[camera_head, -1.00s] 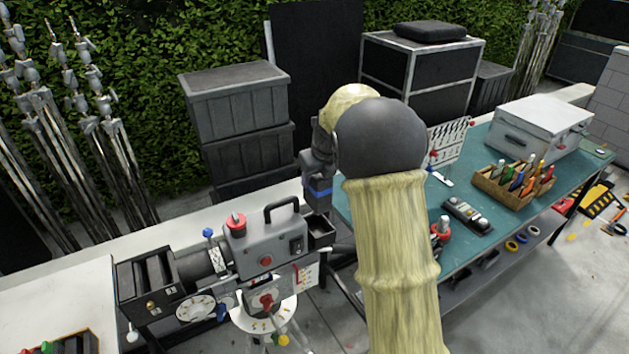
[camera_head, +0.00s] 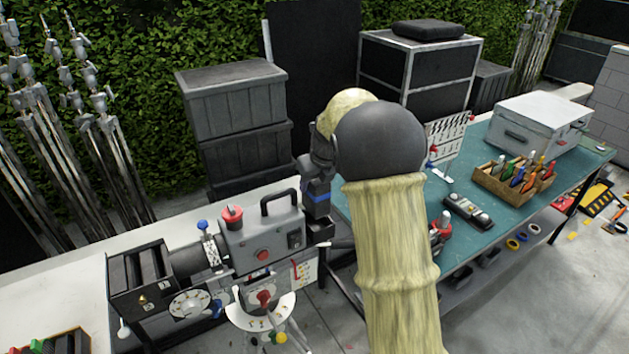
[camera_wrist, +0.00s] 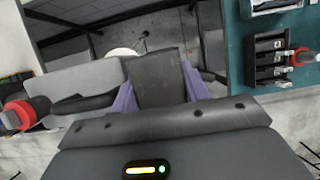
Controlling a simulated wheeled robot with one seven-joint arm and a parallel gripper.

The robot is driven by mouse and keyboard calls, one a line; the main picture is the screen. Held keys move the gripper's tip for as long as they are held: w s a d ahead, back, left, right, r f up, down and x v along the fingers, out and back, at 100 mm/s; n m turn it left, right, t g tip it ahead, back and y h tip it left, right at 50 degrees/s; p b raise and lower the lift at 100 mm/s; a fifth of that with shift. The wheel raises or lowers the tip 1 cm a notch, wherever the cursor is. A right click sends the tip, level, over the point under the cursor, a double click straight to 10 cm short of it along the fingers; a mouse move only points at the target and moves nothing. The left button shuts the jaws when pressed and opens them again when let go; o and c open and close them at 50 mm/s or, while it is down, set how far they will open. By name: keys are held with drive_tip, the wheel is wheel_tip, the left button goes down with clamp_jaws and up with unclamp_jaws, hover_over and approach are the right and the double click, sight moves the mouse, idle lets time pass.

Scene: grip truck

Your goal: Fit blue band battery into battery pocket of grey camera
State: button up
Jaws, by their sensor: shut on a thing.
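The grey camera (camera_head: 262,240) stands on a tripod head at left centre, with a black top handle and red knobs. Its battery pocket (camera_head: 321,232) is the dark box at its right end. My gripper (camera_head: 316,182) is shut on the blue band battery (camera_head: 316,200), a dark upright block, over that pocket. The battery's lower end meets the pocket's opening in the picture; I cannot tell whether it is inside. In the wrist view the battery (camera_wrist: 158,80) sits between the purplish fingers, beside the grey camera (camera_wrist: 85,80). The pocket is hidden there.
A teal workbench (camera_head: 490,235) to the right bears a wooden tool tray (camera_head: 505,190), a white case (camera_head: 540,125) and a black device (camera_head: 467,213). A pale wall ledge (camera_head: 75,290) runs behind the camera. My arm hides the bench's left part.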

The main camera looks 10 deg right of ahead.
drive_tip(key=shift+f, duration=0.75)
drive_tip(key=shift+a, duration=0.1)
idle(0.6)
drive_tip(key=shift+r+p, duration=0.1)
drive_tip(key=shift+p, duration=0.5)
drive_tip(key=shift+f, duration=0.6)
drive_tip(key=shift+s, duration=0.1)
idle(0.4)
drive_tip(key=shift+f+b, duration=0.6)
drive_tip(key=shift+f, duration=0.55)
